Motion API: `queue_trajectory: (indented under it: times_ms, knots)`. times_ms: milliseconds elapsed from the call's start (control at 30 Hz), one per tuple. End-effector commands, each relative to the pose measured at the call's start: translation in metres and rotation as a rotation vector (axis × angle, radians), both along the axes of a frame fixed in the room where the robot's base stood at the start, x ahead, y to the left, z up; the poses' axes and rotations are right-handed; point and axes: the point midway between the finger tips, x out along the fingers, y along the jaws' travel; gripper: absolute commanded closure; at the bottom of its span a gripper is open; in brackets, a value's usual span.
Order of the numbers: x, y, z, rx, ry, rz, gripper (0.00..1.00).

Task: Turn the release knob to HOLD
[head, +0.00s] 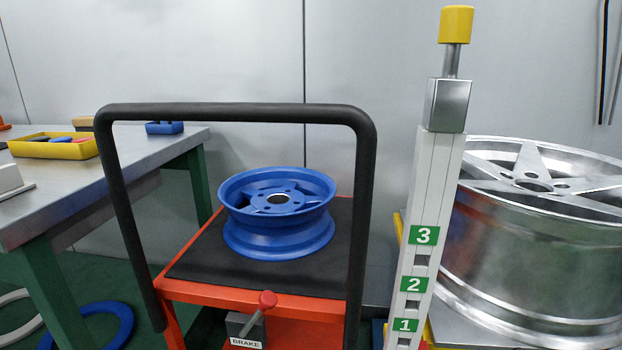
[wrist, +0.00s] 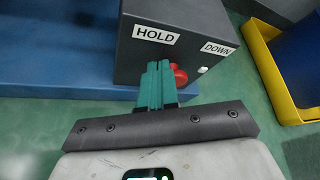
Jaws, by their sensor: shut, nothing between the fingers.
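The release knob (wrist: 180,76) is red and sits on the front of a dark grey box (wrist: 200,32) in the wrist view. The box has a HOLD label (wrist: 156,35) at upper left and a DOWN label (wrist: 216,48) to the right. A small white mark (wrist: 202,70) shows just right of the knob. My gripper (wrist: 157,72) is shut and empty, its teal fingers just left of the knob and partly covering it. I cannot tell whether they touch it. The knob and my gripper do not show in the head view.
In the wrist view, a blue surface (wrist: 60,50) lies left of the box and a yellow edge (wrist: 268,65) right. The head view shows a blue wheel (head: 277,210) on an orange cart (head: 240,297), a numbered post (head: 432,190), a silver wheel (head: 530,255) and a workbench (head: 60,185).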

Motion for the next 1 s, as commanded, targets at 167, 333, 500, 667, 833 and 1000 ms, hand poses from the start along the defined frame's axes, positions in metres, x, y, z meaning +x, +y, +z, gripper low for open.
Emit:
queue_trajectory:
  times_ms: [167,333,500,667,833,1000]
  knots:
    - [0.0,0.001,0.001,0.001,0.001,0.0,1.0]
    - [0.001,0.005,0.005,0.001,0.001,0.002,1.0]
    - [-0.003,0.007,0.005,0.001,0.001,0.0,1.0]
    - [-0.019,0.011,0.005,0.001,0.001,0.0,1.0]
    - [-0.037,0.015,0.005,0.001,0.0,-0.001,1.0]
    - [-0.052,0.018,0.005,0.0,0.001,-0.001,1.0]
